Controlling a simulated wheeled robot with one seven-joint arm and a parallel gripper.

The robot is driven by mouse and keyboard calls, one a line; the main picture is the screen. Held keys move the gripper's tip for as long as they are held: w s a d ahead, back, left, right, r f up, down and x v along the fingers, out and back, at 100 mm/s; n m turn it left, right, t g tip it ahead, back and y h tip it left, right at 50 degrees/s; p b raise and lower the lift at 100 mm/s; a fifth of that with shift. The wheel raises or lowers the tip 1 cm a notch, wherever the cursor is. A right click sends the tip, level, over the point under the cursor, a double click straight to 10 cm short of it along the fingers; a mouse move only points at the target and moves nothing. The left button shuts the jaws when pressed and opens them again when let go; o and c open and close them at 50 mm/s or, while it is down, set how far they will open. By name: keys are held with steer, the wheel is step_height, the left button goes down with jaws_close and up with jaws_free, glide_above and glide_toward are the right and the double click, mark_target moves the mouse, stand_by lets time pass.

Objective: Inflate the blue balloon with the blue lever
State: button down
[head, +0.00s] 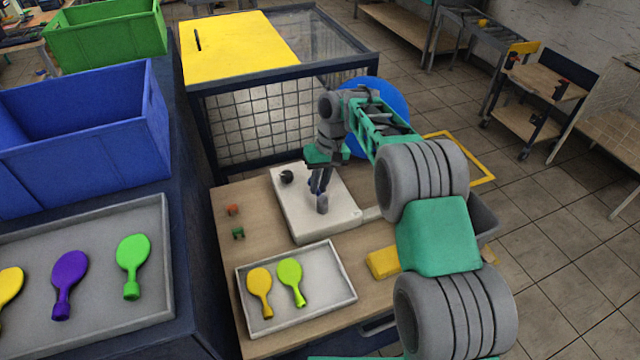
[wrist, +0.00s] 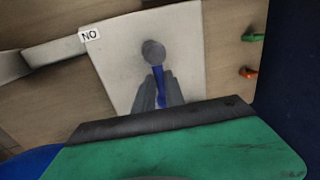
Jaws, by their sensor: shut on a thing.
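My gripper (head: 319,178) is over the white machine base (head: 340,222), pointing down. In the wrist view its fingers (wrist: 168,98) are closed around the blue lever (wrist: 159,80), which has a grey knob-like end (wrist: 153,50). The grey end also shows in the head view (head: 322,203). A large round blue shape, apparently the inflated blue balloon (head: 394,98), is behind my arm, which hides part of it. A blue edge also shows at lower left in the wrist view (wrist: 28,160). The balloon's neck and its attachment are hidden.
A black knob (head: 286,176) stands on the base. A small tray (head: 318,302) holds yellow and lime balloons; a larger tray (head: 95,270) holds several more. Small red (head: 232,209) and green (head: 238,232) pieces lie on the table. A mesh cage (head: 255,125) stands behind.

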steer(key=c, duration=1.4)
jaws_free()
step_height(320, 180, up, 8)
steer(key=d+p, duration=0.1)
steer(key=shift+w+d+f+p, duration=0.15)
steer(key=shift+w+d+p, duration=0.05)
steer(key=shift+w+p, duration=0.1)
